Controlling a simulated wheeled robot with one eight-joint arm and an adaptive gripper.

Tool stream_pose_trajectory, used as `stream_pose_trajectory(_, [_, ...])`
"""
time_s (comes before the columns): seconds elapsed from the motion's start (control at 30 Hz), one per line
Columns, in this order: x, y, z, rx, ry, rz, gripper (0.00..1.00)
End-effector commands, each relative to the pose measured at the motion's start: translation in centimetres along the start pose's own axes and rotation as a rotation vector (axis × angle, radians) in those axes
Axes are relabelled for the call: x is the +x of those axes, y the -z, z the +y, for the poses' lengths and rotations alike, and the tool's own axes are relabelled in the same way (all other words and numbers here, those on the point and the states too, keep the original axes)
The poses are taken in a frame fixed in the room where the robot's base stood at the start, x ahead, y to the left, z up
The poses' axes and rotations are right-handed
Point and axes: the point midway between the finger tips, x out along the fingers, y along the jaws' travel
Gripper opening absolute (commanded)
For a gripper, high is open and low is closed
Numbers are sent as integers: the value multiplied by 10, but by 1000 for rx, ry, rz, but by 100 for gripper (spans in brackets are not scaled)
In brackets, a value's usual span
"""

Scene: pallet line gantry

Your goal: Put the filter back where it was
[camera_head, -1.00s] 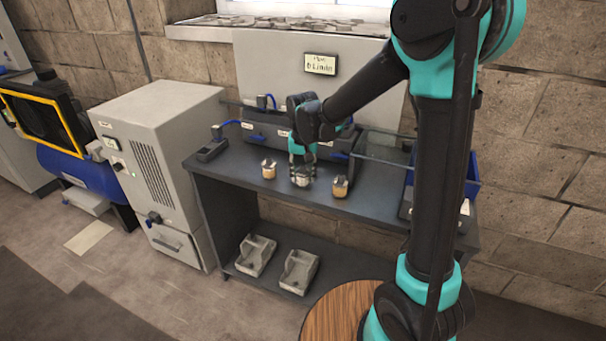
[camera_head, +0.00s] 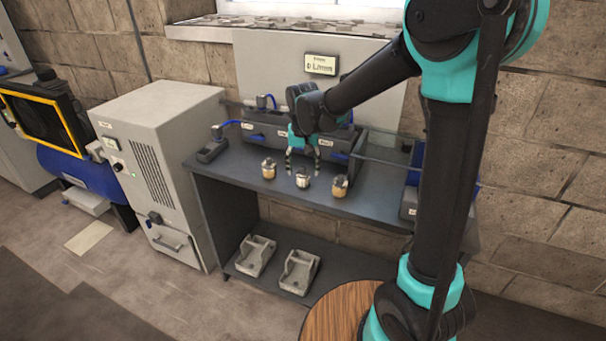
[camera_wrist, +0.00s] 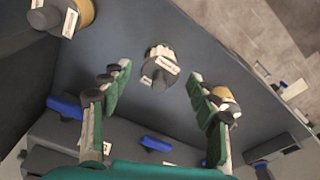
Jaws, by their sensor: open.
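Three small canister filters stand in a row on the dark bench (camera_head: 235,178). The middle filter (camera_head: 302,179) has a pale body and a grey cap; the left one (camera_head: 268,169) and right one (camera_head: 340,186) are tan. My gripper (camera_head: 303,167) is open just above and behind the middle filter, fingers spread and empty. In the wrist view the middle filter (camera_wrist: 160,66) stands upright beyond the fingertips (camera_wrist: 160,78), showing white labels. A tan filter (camera_wrist: 84,12) is at upper left; another (camera_wrist: 224,97) is partly hidden by a finger.
A grey housing (camera_head: 265,131) with blue handles runs along the bench's back. A small display (camera_head: 320,64) hangs above it. Two grey trays (camera_head: 256,255) (camera_head: 299,271) sit on the lower shelf. A grey cabinet (camera_head: 160,150) stands left. The bench front is clear.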

Motion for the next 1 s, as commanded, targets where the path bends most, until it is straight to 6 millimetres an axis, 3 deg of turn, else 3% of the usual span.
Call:
stream_pose_trajectory(0.2, [-46,0,0,0,0,0,61])
stream_pose_trajectory(0.43, [-81,0,0,-1,0,0,61])
stream_pose_trajectory(0.6, [-92,0,0,0,0,0,61])
stream_pose_trajectory(1.0, [-93,0,0,0,0,0,61])
